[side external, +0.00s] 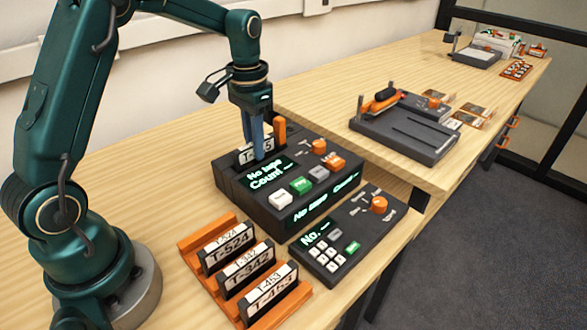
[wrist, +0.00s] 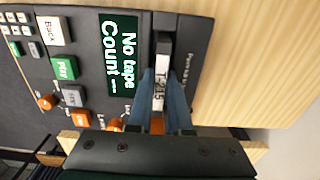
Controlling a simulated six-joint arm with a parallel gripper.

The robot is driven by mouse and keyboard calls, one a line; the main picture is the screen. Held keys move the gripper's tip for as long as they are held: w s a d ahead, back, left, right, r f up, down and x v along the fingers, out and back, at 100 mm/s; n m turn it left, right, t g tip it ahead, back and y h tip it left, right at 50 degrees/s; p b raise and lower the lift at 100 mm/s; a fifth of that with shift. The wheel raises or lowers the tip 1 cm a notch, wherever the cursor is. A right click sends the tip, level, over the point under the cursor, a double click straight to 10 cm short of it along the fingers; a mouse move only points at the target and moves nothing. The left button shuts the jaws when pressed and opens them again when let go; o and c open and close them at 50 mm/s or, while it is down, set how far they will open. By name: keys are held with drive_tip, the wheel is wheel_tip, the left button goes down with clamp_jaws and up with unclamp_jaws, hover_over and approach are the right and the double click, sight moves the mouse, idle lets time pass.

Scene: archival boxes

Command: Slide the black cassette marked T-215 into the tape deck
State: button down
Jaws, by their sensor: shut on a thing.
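The black cassette marked T-215 (side external: 245,156) has a white label, partly covered by my fingers in the side external view. My gripper (side external: 256,148) is shut on it, with one blue finger on each side, at the back of the tape deck (side external: 262,210). In the wrist view the cassette (wrist: 162,46) stands between the fingers (wrist: 161,78), at the slot beside the deck's screen (wrist: 118,55). The screen reads "No tape" and "Count --". How deep the cassette sits in the slot cannot be told.
An orange rack (side external: 187,250) holds cassettes T-524 (side external: 227,248), T-342 (side external: 247,272) and T-453 (side external: 270,292) at the front. An orange post (side external: 279,130) rises close behind my gripper. Another dark device (side external: 405,130) lies farther back.

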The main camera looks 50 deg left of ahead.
drive_tip(key=c, duration=0.8)
unclamp_jaws()
drive_tip(key=shift+o, duration=0.2)
drive_tip(key=shift+r, duration=3.5)
